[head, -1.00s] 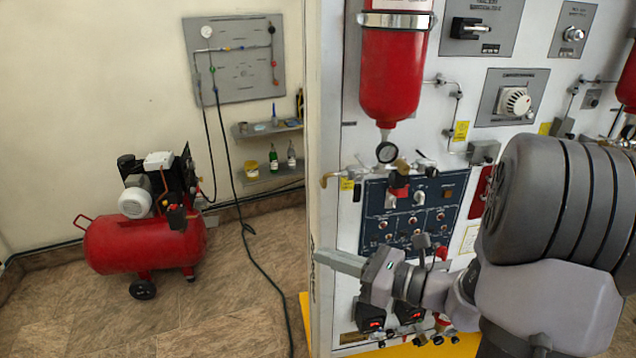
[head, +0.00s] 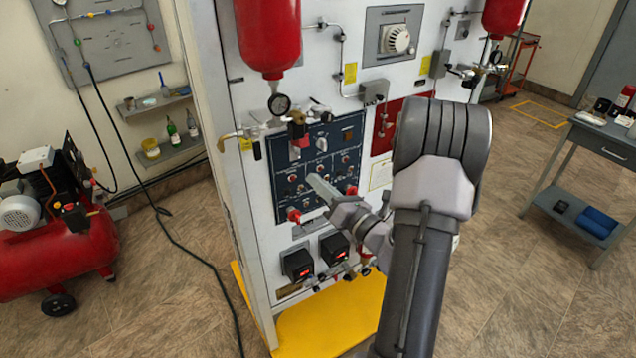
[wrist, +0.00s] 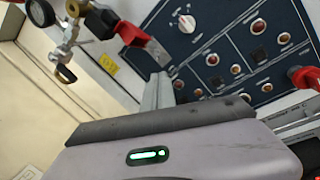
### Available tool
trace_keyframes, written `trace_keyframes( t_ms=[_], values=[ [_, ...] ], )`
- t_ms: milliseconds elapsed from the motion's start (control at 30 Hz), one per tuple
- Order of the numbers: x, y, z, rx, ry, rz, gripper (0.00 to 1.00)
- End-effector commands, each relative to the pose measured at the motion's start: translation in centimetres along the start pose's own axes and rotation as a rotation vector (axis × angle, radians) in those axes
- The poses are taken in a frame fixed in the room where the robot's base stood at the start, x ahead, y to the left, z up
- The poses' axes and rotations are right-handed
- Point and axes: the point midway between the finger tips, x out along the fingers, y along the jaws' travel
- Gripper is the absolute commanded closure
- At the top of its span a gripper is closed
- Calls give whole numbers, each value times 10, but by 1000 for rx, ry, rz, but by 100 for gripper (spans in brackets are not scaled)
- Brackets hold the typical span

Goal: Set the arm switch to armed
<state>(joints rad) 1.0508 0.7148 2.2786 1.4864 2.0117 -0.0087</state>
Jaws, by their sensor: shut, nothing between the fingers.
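The dark blue control panel (head: 318,150) on the front of the white rig carries several small switches, lamps and red knobs. The wrist view shows part of this panel (wrist: 225,50), with a white rotary knob (wrist: 187,23) and several round toggles or lamps. The labels are too small to read, so I cannot tell which control is the arm switch. My gripper (head: 312,180) is shut and empty in front of the lower middle of the panel and hides part of it. In the wrist view its fingers (wrist: 157,96) cover the panel's lower left; contact is unclear.
Red cylinders (head: 270,35) hang above the panel, with a gauge (head: 279,104) and brass fittings below. Two black boxes with red displays (head: 334,247) sit under it. A red knob (wrist: 305,77) is at the wrist view's right. A compressor (head: 60,245) stands left.

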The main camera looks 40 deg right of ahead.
Motion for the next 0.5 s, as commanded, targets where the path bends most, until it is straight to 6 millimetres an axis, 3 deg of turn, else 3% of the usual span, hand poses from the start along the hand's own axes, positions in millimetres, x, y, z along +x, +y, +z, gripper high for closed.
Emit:
trace_keyframes(
  t_ms=[200,500],
  values=[
    [43,1,0,-2,0,4,100],
    [66,0,0,0,0,1,100]
  ],
)
